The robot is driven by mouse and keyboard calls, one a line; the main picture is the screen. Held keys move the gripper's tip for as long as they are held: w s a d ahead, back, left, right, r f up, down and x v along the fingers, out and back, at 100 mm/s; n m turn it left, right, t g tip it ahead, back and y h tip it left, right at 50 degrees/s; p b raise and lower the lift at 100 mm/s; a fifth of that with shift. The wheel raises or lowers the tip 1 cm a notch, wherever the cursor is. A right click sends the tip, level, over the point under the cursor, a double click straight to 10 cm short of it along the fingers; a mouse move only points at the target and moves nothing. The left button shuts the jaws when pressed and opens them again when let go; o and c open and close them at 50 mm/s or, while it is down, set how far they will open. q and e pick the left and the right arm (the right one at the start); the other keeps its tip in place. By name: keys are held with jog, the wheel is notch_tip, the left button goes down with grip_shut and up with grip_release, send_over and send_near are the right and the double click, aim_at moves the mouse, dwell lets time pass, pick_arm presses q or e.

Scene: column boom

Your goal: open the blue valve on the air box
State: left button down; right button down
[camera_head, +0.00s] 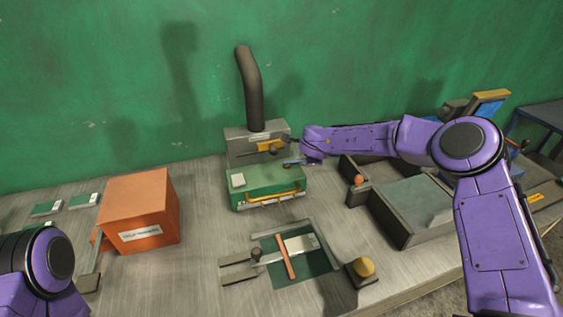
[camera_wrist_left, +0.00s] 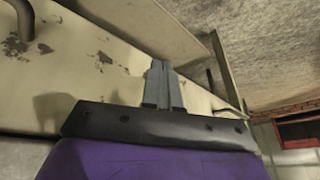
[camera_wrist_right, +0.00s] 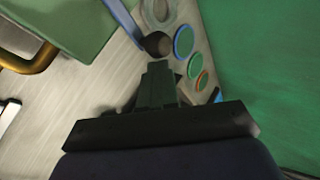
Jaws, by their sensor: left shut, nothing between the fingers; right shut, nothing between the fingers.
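The air box seems to be the grey box (camera_head: 240,147) with a black pipe, at the back by the green wall. A small blue lever (camera_head: 293,162), likely the blue valve, shows at its front right; a blue bar (camera_wrist_right: 124,18) shows in the right wrist view. My right gripper (camera_head: 288,142) is beside the box; its fingers (camera_wrist_right: 158,72) are shut and empty, close to a dark ball knob (camera_wrist_right: 158,44). I cannot tell if they touch. My left gripper (camera_wrist_left: 160,72) is shut and empty; in the head view only its arm shows.
A green case (camera_head: 266,183) with a yellow handle stands in front of the grey box. An orange box (camera_head: 139,211) is on the left. A grey open tray (camera_head: 408,210) is on the right. A green plate with levers (camera_head: 290,258) lies in front.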

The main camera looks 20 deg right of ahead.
pick_arm(q)
jog(key=shift+w+r, duration=0.15)
jog(key=shift+w, duration=0.3)
pick_arm(e)
jog(key=shift+w+d, duration=0.1)
jog(key=shift+w, duration=0.3)
pick_arm(q)
jog(key=shift+r, duration=0.1)
pick_arm(e)
jog(key=shift+r, duration=0.15)
